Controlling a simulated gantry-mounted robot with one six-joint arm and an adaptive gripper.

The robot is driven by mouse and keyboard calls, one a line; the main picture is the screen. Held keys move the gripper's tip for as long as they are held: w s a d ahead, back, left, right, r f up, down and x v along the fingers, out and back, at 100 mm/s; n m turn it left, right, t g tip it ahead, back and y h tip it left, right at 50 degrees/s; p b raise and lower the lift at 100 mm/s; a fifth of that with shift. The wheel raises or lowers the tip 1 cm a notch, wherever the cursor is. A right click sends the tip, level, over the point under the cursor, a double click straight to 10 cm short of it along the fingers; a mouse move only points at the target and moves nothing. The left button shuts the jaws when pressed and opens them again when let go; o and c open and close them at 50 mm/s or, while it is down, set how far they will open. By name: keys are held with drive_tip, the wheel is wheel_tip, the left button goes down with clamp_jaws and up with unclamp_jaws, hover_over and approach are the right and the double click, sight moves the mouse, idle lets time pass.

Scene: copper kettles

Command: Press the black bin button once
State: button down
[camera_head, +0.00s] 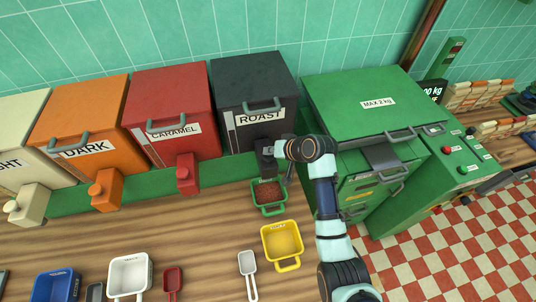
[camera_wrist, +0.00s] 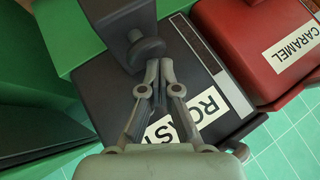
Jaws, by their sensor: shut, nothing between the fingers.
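The black bin (camera_head: 255,85), labelled ROAST, stands at the end of the row of bins. Its dark spout block (camera_head: 264,160) juts out at the front bottom, partly hidden by my arm. In the wrist view the black bin (camera_wrist: 110,85) appears upside down, and its round black button (camera_wrist: 146,51) sticks out from the block. My gripper (camera_wrist: 160,64) is shut and empty, its fingertips right beside the button; I cannot tell if they touch it. In the head view my gripper (camera_head: 282,150) is at the spout, over a green container (camera_head: 268,209) holding reddish-brown grains.
Red CARAMEL (camera_head: 168,95), orange DARK (camera_head: 80,115) and cream bins stand to the left. A green machine (camera_head: 350,90) is close on the right. A yellow container (camera_head: 282,240), a white one (camera_head: 130,272), a blue one (camera_head: 57,285) and scoops lie on the wooden counter.

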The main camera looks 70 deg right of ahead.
sight(269, 156)
drive_tip(key=shift+f+b, duration=0.3)
drive_tip(key=shift+f, duration=0.35)
drive_tip(key=shift+r, duration=0.15)
idle(0.5)
drive_tip(key=shift+r+p, duration=1.25)
drive_tip(key=shift+p, duration=0.1)
wheel_tip(269, 156, up, 5)
drive_tip(key=p, duration=0.5)
drive_tip(key=shift+r, duration=0.1)
